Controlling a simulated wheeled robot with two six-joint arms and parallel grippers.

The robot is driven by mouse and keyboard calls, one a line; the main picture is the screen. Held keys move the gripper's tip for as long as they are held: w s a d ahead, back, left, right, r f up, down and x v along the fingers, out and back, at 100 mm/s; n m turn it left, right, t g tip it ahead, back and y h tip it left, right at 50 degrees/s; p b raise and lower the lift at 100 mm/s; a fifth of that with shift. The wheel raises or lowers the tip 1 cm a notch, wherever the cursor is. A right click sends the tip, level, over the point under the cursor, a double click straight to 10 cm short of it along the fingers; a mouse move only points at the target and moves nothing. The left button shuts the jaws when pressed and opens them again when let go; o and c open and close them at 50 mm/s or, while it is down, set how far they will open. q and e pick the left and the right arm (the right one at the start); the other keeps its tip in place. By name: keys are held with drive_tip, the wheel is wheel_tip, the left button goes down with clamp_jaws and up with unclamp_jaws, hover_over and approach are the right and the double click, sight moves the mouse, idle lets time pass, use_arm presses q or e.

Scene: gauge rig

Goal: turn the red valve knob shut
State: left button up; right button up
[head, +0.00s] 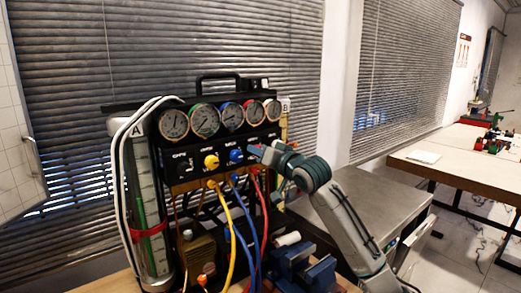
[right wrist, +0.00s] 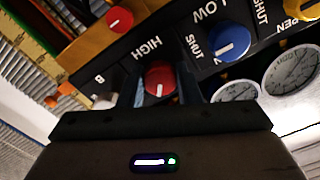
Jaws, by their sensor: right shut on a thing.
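The red valve knob (right wrist: 160,78) shows in the right wrist view, beside the word HIGH on the black panel. My right gripper (right wrist: 161,90) has one finger on each side of it and is shut on it. In the head view my right gripper (head: 270,153) reaches in from the right to the right end of the panel (head: 191,172) and hides the red knob there. My left gripper is not in view.
A blue knob (head: 236,156) and a yellow knob (head: 211,161) sit left of my gripper, below a row of several gauges (head: 232,115). Yellow, blue and red hoses (head: 262,215) hang below. A blue vise (head: 318,272) stands in front.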

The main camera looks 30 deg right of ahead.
drive_tip(key=shift+r+m+p, duration=0.1)
drive_tip(key=shift+m+p, duration=1.4)
drive_tip(key=shift+m, duration=3.7)
drive_tip(key=o, duration=1)
drive_tip(key=shift+c, duration=0.2)
